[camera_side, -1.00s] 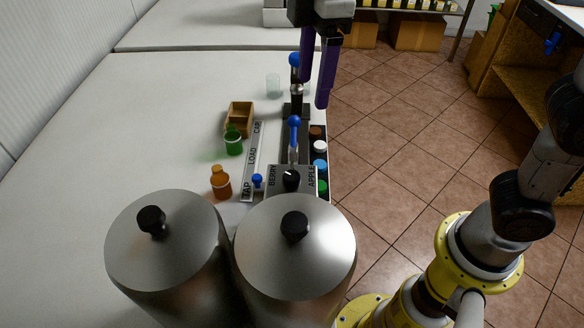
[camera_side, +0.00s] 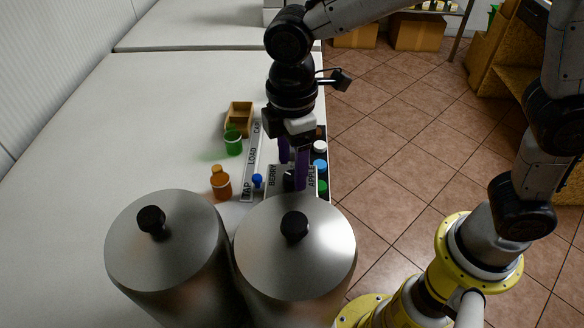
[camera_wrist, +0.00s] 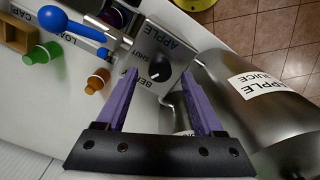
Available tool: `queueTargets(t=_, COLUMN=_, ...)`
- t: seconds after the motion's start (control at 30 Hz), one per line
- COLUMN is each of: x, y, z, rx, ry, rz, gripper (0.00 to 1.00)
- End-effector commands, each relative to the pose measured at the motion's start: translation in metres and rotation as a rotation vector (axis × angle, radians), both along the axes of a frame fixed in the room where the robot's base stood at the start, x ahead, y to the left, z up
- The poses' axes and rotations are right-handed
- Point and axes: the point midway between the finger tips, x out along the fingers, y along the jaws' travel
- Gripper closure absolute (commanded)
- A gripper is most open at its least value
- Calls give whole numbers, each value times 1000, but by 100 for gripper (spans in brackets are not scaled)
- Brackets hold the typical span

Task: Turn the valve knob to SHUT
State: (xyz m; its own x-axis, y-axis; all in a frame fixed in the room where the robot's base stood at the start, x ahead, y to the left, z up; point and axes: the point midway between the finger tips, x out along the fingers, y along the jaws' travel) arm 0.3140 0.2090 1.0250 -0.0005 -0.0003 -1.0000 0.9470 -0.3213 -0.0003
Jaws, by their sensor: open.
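The valve knob (camera_wrist: 160,70) is a round black knob with a small white mark. It sits on a grey plate (camera_wrist: 178,55) lettered APPLE, SHUT and BERRY. In the wrist view the mark lies on the knob's lower left; I cannot tell exactly which word it points at. My gripper (camera_wrist: 160,74) is open, its two purple fingers on either side of the knob. I cannot tell whether they touch it. In the side view my gripper (camera_side: 293,182) is low over the plate, and its fingers hide part of the dark knob (camera_side: 288,181).
Two steel kegs, left (camera_side: 165,245) and right (camera_side: 295,260), stand close in front. A blue-ended lever (camera_wrist: 70,25), an orange bottle (camera_side: 221,183), a green bottle (camera_side: 233,140) and a wooden box (camera_side: 240,116) are nearby. Coloured caps (camera_side: 320,167) line the plate's right. The table's left is clear.

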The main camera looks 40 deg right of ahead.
Motion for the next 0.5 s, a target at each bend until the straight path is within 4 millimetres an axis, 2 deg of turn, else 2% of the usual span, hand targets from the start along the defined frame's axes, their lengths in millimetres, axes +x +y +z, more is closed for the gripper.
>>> queueTargets(t=0.2, x=0, y=0, z=-18, rx=0, ry=0, rz=0, gripper=31)
queueTargets(t=0.5, x=0, y=0, z=-20, rx=0, ry=0, rz=0, gripper=31)
